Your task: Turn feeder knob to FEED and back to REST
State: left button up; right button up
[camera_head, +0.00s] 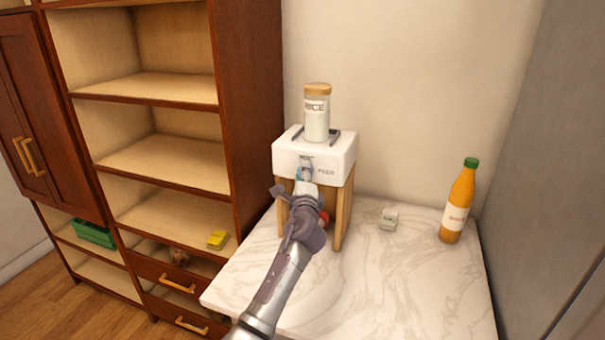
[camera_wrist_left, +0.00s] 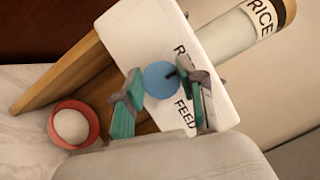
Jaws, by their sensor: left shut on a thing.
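The feeder is a white box (camera_head: 315,155) on wooden legs, at the back of the marble counter; its white face (camera_wrist_left: 130,35) fills the middle of the left wrist view. Its round blue knob (camera_wrist_left: 158,82) lies between my left gripper's (camera_wrist_left: 164,92) two fingers, which are shut on it. A dark mark at the knob's right edge lies between the partly covered RE… lettering above and FEED below. In the head view my left gripper (camera_head: 304,183) reaches up to the feeder's front and hides most of the knob. My right gripper is not in view.
A RICE jar (camera_head: 317,115) stands on the feeder. A red bowl (camera_wrist_left: 67,137) holding a white round thing sits beneath it. A small whitish block (camera_head: 389,219) and an orange bottle (camera_head: 458,205) stand to the right. A wooden shelf (camera_head: 160,150) stands left; the front counter is clear.

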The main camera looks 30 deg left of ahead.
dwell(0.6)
pick_arm(q)
jog(key=o, duration=1.1)
jog(key=shift+o, duration=0.2)
jog(key=v, duration=1.2)
